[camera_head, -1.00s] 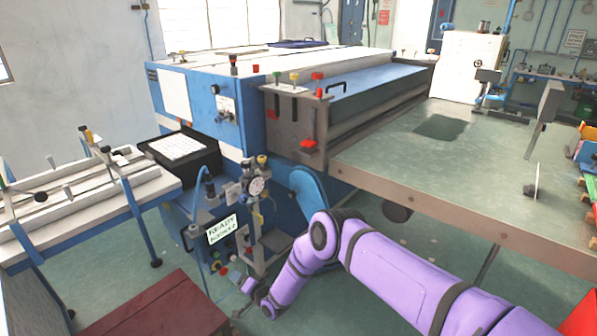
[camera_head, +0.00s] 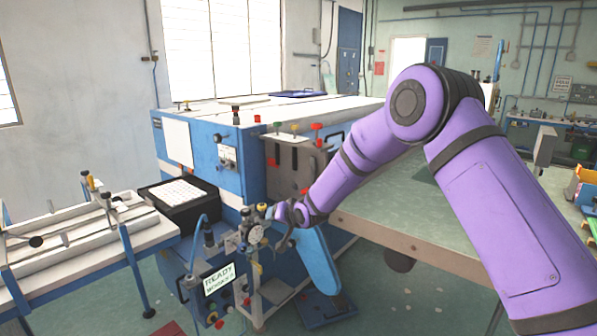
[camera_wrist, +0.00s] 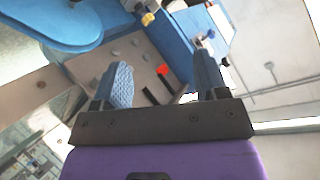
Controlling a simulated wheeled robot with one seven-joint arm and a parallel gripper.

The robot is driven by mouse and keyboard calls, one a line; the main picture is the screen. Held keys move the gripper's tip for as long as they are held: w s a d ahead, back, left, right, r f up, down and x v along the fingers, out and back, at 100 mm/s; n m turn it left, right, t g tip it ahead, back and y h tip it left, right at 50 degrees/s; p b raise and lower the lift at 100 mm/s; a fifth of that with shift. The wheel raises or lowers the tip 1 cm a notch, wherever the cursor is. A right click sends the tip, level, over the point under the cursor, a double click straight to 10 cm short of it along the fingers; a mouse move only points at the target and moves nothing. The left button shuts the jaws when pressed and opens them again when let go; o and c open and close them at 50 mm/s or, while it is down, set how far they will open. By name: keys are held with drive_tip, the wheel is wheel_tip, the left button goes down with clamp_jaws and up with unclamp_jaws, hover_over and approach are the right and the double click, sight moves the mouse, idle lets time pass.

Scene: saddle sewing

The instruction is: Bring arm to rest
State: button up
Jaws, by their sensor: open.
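My purple arm shows in the head view with its elbow raised high at the right of centre. The forearm slopes down and left to my gripper (camera_head: 274,213), which is small there, in front of the blue machine (camera_head: 232,168) and close to its dial gauge (camera_head: 255,234). I cannot tell from this view whether it touches the gauge. In the wrist view my gripper (camera_wrist: 161,62) has its two fingers wide apart with nothing held between them. Beyond the fingers lies a tan panel with a red knob (camera_wrist: 162,70).
A green-topped table (camera_head: 385,205) extends right of the machine, behind my arm. A rail bench (camera_head: 85,255) stands at the left. A control box with a "READY" sign (camera_head: 218,279) stands below the gauge. Some green floor shows at the bottom.

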drive_tip(key=s+d+r+g+h, duration=0.1)
drive_tip(key=s+d+r+h, duration=0.1)
drive_tip(key=s+d+r, duration=0.8)
drive_tip(key=s+d+r+h, duration=0.3)
drive_tip(key=s+d+r, duration=0.4)
drive_tip(key=d+r, duration=0.6)
drive_tip(key=s+d+r+g+h, duration=0.1)
drive_tip(key=s+d+r, duration=0.25)
drive_tip(key=s, duration=0.55)
drive_tip(key=s+d+r+g+h, duration=0.1)
drive_tip(key=s+d+r, duration=0.1)
drive_tip(key=s+d, duration=0.5)
drive_tip(key=s+d+f+g, duration=0.1)
drive_tip(key=s+d+f, duration=0.1)
drive_tip(key=s, duration=1.6)
drive_tip(key=shift+d+f+m, duration=0.2)
drive_tip(key=shift+m, duration=0.1)
